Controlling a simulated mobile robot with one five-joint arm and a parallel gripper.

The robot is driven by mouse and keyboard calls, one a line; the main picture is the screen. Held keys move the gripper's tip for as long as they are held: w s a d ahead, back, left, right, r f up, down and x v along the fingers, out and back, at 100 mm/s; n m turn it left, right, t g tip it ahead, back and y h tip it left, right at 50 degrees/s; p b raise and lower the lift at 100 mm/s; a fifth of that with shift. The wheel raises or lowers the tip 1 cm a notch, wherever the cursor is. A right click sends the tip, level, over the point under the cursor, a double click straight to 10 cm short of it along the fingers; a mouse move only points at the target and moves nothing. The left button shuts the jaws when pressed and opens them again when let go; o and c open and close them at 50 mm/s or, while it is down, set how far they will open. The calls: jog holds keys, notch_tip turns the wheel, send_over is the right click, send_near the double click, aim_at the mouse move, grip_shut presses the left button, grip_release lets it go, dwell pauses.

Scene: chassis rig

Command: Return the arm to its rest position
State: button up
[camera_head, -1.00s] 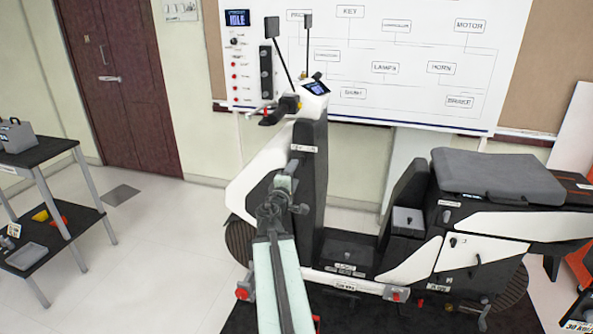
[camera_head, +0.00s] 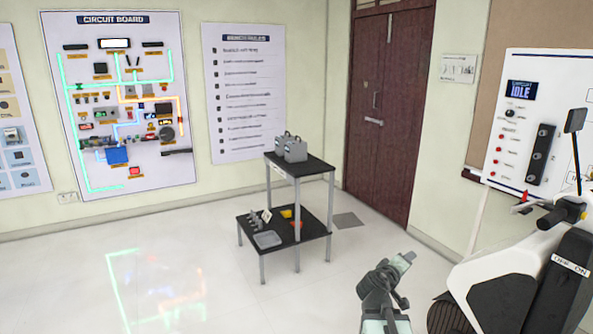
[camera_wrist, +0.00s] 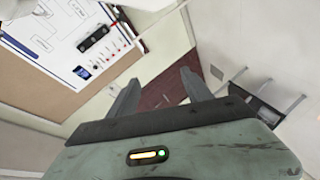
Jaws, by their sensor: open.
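My gripper (camera_head: 402,262) is at the lower right of the head view, held up in front of the pale floor, left of the scooter rig. In the wrist view my gripper (camera_wrist: 160,90) shows two grey fingers spread apart with nothing between them. Beyond the fingers are the dark red door and pale walls, seen tilted. My arm is folded low in the head view, and its lower part is cut off by the bottom edge.
The scooter rig (camera_head: 510,290) stands close on the right, partly cut off. A two-tier black table (camera_head: 320,165) with a grey case (camera_head: 291,148) stands ahead. Floor (camera_head: 190,280) at left is clear. A circuit board panel (camera_head: 125,100) hangs on the wall.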

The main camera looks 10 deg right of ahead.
jog(key=s+a+f+m+g+y+p, duration=0.1)
jog(key=a+f+y, duration=0.15)
jog(key=a, duration=0.45)
jog(key=a+f+m+g+y, duration=0.1)
jog(key=a+f+g+y, duration=0.1)
jog(key=a+f, duration=0.35)
jog(key=s+a+f+m+g+y, duration=0.1)
jog(key=s+a+f+g+y, duration=0.2)
jog(key=s+a, duration=0.3)
jog(key=s+a+f+g+y, duration=0.3)
jog(key=s+a, duration=0.3)
jog(key=a, duration=0.5)
jog(key=shift+s+f+m, duration=0.15)
jog(key=shift+f+m, duration=0.1)
jog(key=shift+m, duration=0.15)
jog(key=shift+a+y, duration=0.1)
jog(key=shift+y, duration=0.15)
